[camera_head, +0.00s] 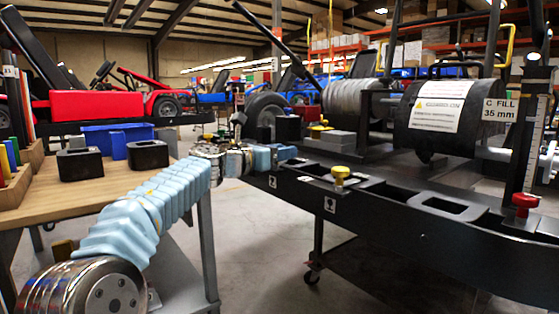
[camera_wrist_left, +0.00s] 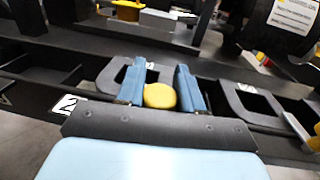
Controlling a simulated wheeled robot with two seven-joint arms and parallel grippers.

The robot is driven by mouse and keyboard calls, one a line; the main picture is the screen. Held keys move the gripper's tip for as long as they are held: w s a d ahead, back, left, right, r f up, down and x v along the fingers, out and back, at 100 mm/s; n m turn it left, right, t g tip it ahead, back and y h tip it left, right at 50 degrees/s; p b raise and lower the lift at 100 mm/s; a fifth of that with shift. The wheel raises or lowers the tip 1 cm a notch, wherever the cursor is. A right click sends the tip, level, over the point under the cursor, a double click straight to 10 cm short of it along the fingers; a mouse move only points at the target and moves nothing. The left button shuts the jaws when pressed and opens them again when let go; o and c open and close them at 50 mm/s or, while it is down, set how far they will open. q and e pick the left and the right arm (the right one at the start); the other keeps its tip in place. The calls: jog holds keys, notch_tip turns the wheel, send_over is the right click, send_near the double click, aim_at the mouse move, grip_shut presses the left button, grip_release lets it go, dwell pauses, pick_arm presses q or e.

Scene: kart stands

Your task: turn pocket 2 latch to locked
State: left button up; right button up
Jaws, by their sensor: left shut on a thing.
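My left gripper (camera_head: 287,153) reaches over the near rail of the black kart stand (camera_head: 420,232). In the left wrist view my left gripper (camera_wrist_left: 160,88) has its two blue fingers on either side of a round yellow knob, the pocket 2 latch (camera_wrist_left: 160,96), and is shut on it. A white label with a 2 (camera_wrist_left: 69,104) sits on the rail just left of the knob. In the head view the gripper hides this knob. The fingers and wrist hide the latch's lower part, so I cannot tell its turn position. My right gripper is not in view.
Another yellow knob (camera_head: 340,174) and a red knob (camera_head: 525,204) stand farther right along the rail. A black drum (camera_head: 445,125) is mounted behind the rail. A wooden table (camera_head: 120,183) with black and blue blocks is at left. Open floor lies between table and stand.

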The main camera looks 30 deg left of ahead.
pick_arm(q)
jog(key=m+h+p, duration=0.1)
jog(key=m+g+h+p, duration=0.1)
jog(key=h, duration=0.1)
jog(key=m+g+h+p, duration=0.1)
jog(key=shift+s+d+r+h, duration=0.1)
jog(key=shift+d+r+h, duration=0.05)
jog(key=shift+r+h, duration=0.25)
jog(key=shift+s+d+m+g+h+p, duration=0.1)
jog(key=shift+d+m+g+h+p, duration=0.05)
jog(key=shift+m+g+h+p, duration=0.85)
jog(key=shift+f+m+g+h+p, duration=0.2)
jog(key=shift+m+g+h+p, duration=0.1)
jog(key=shift+m+h+p, duration=0.2)
jog(key=shift+d, duration=0.1)
jog(key=o, duration=1)
jog(key=shift+s, duration=0.1)
jog(key=shift+f, duration=0.1)
